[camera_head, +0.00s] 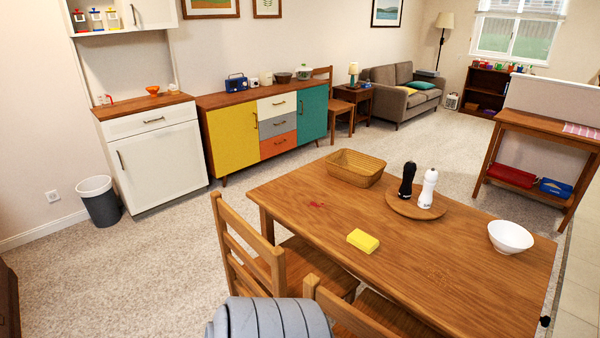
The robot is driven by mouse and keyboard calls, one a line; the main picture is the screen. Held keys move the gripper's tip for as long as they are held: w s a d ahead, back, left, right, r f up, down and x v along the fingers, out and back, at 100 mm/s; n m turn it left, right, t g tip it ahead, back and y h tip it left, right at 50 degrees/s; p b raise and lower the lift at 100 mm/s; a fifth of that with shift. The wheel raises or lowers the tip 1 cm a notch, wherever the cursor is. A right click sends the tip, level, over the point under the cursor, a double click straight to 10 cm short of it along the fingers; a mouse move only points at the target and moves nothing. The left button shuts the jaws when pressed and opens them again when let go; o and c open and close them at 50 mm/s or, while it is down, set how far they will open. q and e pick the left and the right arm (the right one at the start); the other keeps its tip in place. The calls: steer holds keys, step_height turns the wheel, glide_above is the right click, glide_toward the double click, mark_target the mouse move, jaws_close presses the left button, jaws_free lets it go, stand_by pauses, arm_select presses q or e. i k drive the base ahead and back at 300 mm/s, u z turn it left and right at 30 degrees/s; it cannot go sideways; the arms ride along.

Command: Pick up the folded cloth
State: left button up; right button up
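A small yellow block-like thing (362,240) lies flat on the wooden dining table, near its front left edge. It could be a folded cloth or a sponge; I cannot tell which. A pink checked cloth (582,131) lies flat on the wooden side table at the far right, partly cut off by the picture edge. Neither of my grippers shows in the head view, so I cannot see what they hold.
The dining table (430,268) also bears a wicker basket (355,168), a round board (400,208) with a black mill (407,180) and a white mill (428,188), and a white bowl (510,237). Chairs (245,245) block its near left side.

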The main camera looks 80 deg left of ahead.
mark_target(362, 240)
steer(key=u, duration=2.55)
